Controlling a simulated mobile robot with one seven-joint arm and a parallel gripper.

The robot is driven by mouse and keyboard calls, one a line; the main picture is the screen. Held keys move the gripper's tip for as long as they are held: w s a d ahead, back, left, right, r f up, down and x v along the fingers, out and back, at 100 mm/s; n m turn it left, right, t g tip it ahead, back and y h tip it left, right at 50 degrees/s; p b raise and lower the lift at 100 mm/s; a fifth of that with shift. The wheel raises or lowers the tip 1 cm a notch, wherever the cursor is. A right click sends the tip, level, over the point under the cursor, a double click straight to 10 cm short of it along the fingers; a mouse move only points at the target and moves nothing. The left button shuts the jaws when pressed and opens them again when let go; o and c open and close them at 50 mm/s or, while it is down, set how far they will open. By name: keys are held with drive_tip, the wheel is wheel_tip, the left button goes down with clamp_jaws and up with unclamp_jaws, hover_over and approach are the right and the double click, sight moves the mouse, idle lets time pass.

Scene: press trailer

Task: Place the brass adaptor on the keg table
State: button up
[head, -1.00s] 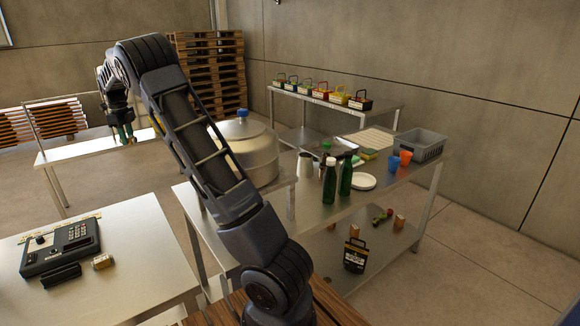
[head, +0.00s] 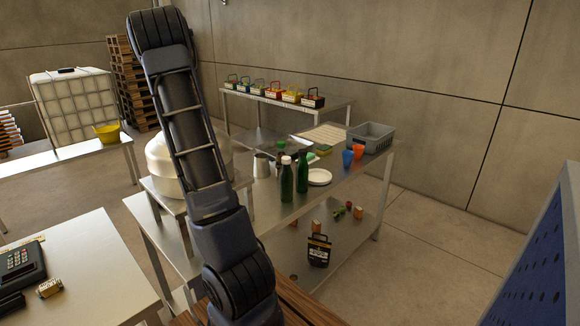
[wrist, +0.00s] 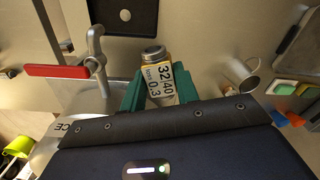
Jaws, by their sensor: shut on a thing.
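My gripper (wrist: 160,88) shows in the wrist view, its green fingers shut around a small labelled piece (wrist: 160,80). The piece has a round metal end and a white and yellow label reading "32/40 0.3". It appears to be the brass adaptor, though little bare brass shows. In the head view my raised arm hides the gripper and the piece. My arm covers much of both.
A steel bench right of the keg holds a metal jug (head: 262,166), green bottles (head: 302,172), a plate (head: 319,177), cups and a grey crate (head: 370,137). In the wrist view a steel tap with a red handle (wrist: 57,71) is close on the left.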

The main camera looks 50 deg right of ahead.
drive_tip(key=s+d+f+m, duration=0.1)
drive_tip(key=s+d+m, duration=0.3)
drive_tip(key=s+d, duration=1.2)
wheel_tip(320, 180, down, 20)
drive_tip(key=shift+w+a+f, duration=0.1)
drive_tip(key=shift+a, duration=0.05)
drive_tip(key=shift+f, duration=2.5)
drive_tip(key=shift+f, duration=0.1)
drive_tip(key=o, duration=1)
wheel_tip(320, 180, up, 12)
drive_tip(key=shift+r, duration=0.15)
